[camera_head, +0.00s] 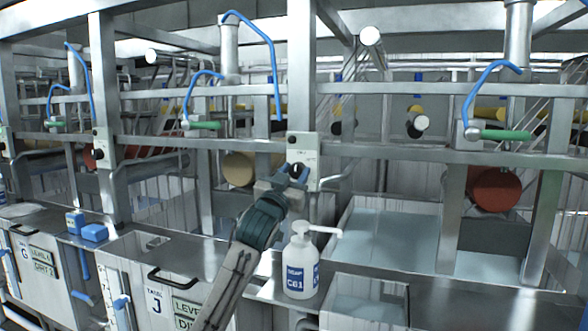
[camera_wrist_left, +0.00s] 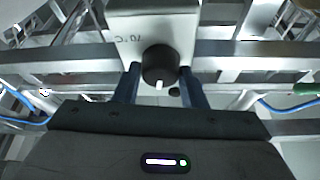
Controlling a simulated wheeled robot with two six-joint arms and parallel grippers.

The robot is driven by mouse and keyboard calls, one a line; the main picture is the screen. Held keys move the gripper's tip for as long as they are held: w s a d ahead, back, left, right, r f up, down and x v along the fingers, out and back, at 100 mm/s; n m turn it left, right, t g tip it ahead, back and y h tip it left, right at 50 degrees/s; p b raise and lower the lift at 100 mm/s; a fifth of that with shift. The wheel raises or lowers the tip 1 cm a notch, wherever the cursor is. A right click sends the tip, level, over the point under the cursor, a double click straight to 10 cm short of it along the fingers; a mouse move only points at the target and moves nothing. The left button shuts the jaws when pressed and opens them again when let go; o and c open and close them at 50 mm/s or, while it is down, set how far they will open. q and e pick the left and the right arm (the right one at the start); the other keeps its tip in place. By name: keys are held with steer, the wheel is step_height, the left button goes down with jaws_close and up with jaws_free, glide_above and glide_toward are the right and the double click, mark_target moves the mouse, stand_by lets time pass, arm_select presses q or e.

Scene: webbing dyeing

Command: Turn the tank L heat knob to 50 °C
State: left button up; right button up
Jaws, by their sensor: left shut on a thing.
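The heat knob (camera_head: 297,168) is a round black dial on a pale control box (camera_head: 303,148) fixed to a steel post. My left gripper (camera_head: 291,176) is at the box, its blue fingers closed around the knob. In the left wrist view, the knob (camera_wrist_left: 159,62) sits between the two dark blue fingertips, with a white pointer mark at its lower edge. The control box (camera_wrist_left: 150,20) carries small print beside the knob, upside down and hard to read. The fingers and wrist hide part of the knob in the head view. My right gripper is not in view.
A white pump bottle (camera_head: 300,262) labelled CG1 stands on the ledge below, right of my left arm. Blue blocks (camera_head: 94,232) lie on the ledge at left. Open tanks (camera_head: 385,222) are at right. Steel rails and posts surround the control box.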

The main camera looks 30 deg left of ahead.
arm_select(q)
steer(key=m+h+p, duration=0.1)
steer(key=m+p, duration=0.1)
steer(key=shift+r+m, duration=0.15)
steer(key=shift+m, duration=0.15)
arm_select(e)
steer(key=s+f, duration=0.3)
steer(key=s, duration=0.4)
arm_select(q)
steer(key=m+h+p, duration=0.2)
steer(key=m+p, duration=0.2)
steer(key=p, duration=0.2)
steer(key=m+g+h+p, duration=0.1)
steer(key=m+h+p, duration=0.1)
steer(key=m+p, duration=0.2)
steer(key=shift+a+r+m+p, duration=0.15)
steer(key=shift+m+p, duration=0.25)
steer(key=shift+p, duration=0.65)
steer(key=shift+m+g+h+p, duration=0.5)
steer(key=shift+m+p, duration=0.4)
steer(key=shift+m, duration=0.2)
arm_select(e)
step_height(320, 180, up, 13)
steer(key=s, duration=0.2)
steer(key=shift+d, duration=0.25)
arm_select(q)
steer(key=shift+f, duration=0.2)
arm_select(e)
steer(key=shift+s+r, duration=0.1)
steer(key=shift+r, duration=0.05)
